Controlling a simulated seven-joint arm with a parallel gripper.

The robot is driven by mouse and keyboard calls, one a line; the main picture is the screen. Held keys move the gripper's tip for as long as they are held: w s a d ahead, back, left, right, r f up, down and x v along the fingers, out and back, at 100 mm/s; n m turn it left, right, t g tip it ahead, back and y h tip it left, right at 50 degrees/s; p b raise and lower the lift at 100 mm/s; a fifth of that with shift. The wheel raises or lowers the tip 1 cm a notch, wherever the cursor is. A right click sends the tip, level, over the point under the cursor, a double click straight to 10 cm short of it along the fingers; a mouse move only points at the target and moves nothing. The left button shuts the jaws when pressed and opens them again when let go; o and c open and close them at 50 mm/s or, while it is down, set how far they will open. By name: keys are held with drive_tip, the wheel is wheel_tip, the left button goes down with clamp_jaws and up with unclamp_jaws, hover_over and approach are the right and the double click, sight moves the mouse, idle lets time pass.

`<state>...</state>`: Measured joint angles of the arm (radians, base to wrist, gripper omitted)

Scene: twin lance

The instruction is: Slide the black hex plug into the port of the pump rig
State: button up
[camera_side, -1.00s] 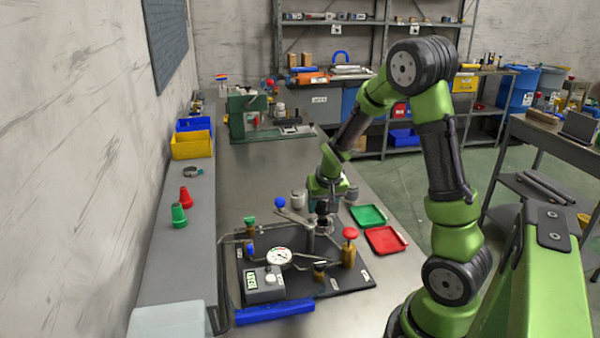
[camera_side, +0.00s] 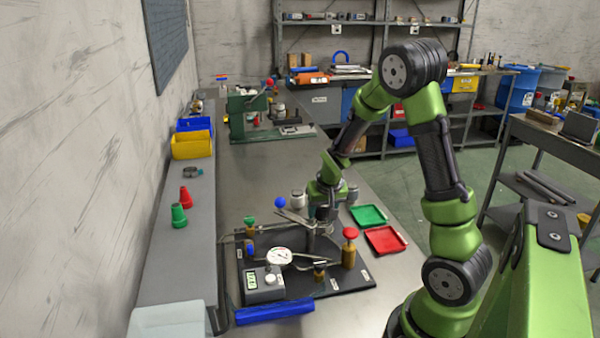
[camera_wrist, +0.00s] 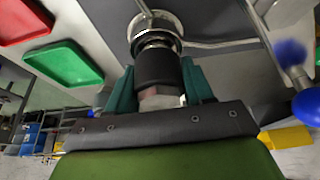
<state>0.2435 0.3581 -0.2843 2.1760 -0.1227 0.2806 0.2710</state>
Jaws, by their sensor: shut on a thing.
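The pump rig (camera_side: 345,280) is a dark plate with pipes, a white dial gauge (camera_side: 279,257), a digital meter (camera_side: 263,285) and coloured valves. My gripper (camera_wrist: 160,88) is shut on the black plug (camera_wrist: 156,68), with one teal finger on each side of it. A paler, faceted part of the plug shows between the fingers. The plug's far end is at the shiny metal ring of the port (camera_wrist: 154,20) in the wrist view. I cannot tell how deep it sits. In the side view my gripper (camera_side: 322,210) is over the back of the rig, and the plug is small and dark there.
A blue ball-ended lever (camera_side: 281,202) stands left of my gripper, and a red-topped brass valve (camera_side: 350,246) stands right and nearer. Green (camera_side: 368,215) and red (camera_side: 385,240) trays lie to the right. A blue bar (camera_side: 275,312) lies at the rig's front.

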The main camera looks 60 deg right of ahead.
drive_tip(key=shift+f, duration=0.1)
drive_tip(key=o, duration=1.3)
drive_tip(key=v, duration=1.7)
drive_tip(key=s+a+r+n+t+y, duration=0.1)
drive_tip(key=s+a, duration=0.1)
drive_tip(key=a, duration=0.4)
drive_tip(key=s+a+r+n+t+y, duration=0.1)
drive_tip(key=s+a+r+n+y, duration=0.1)
drive_tip(key=a, duration=0.5)
drive_tip(key=s+a+r+n+t+y, duration=0.1)
drive_tip(key=s+a+n+t+y, duration=0.1)
drive_tip(key=a, duration=0.5)
drive_tip(key=shift+s+r, duration=0.15)
drive_tip(key=shift+s, duration=0.2)
